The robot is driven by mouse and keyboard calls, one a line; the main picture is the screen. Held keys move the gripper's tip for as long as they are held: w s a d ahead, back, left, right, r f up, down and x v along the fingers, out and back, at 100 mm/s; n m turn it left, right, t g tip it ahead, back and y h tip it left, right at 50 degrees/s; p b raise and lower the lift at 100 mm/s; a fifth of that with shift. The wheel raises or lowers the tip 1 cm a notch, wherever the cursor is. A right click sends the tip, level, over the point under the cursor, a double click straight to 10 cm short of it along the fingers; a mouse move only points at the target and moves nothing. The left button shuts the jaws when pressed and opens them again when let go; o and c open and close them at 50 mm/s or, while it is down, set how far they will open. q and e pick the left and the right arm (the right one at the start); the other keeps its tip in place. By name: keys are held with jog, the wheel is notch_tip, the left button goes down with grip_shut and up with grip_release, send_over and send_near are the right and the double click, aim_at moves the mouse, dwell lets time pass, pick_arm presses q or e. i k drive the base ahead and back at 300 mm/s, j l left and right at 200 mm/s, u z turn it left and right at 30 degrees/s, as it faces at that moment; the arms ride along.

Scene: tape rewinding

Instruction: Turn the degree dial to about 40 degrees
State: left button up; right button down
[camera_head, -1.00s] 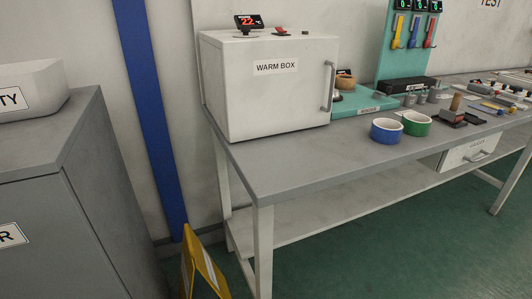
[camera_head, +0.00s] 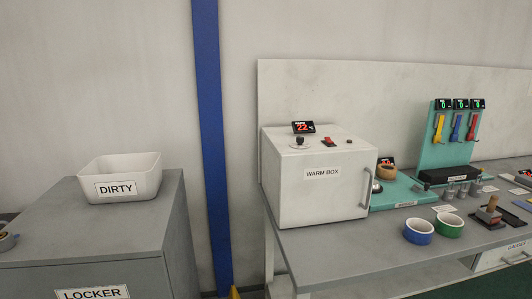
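The white warm box (camera_head: 322,188) stands shut on the left end of the grey bench, its handle on the right of its front. On its top is a small black display (camera_head: 304,127) with a red reading that looks like 22. A small dark dial knob (camera_head: 299,140) sits just below the display. A red switch (camera_head: 328,142) and a small dark button (camera_head: 349,141) are to its right. Any degree marks around the knob are too small to read. Neither of my grippers shows in the view.
A grey locker (camera_head: 95,235) stands left, bearing a white bin marked DIRTY (camera_head: 120,178). A blue post (camera_head: 210,140) rises between locker and bench. Blue (camera_head: 418,231) and green (camera_head: 449,225) rings lie right of the box, before a teal stand (camera_head: 451,150) with hanging tools.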

aim_at(299, 140)
jog(key=i, duration=0.15)
jog(key=i+j+z, duration=0.15)
jog(key=i+z, duration=0.25)
jog(key=i+j+z, duration=0.4)
jog(key=i+l, duration=0.05)
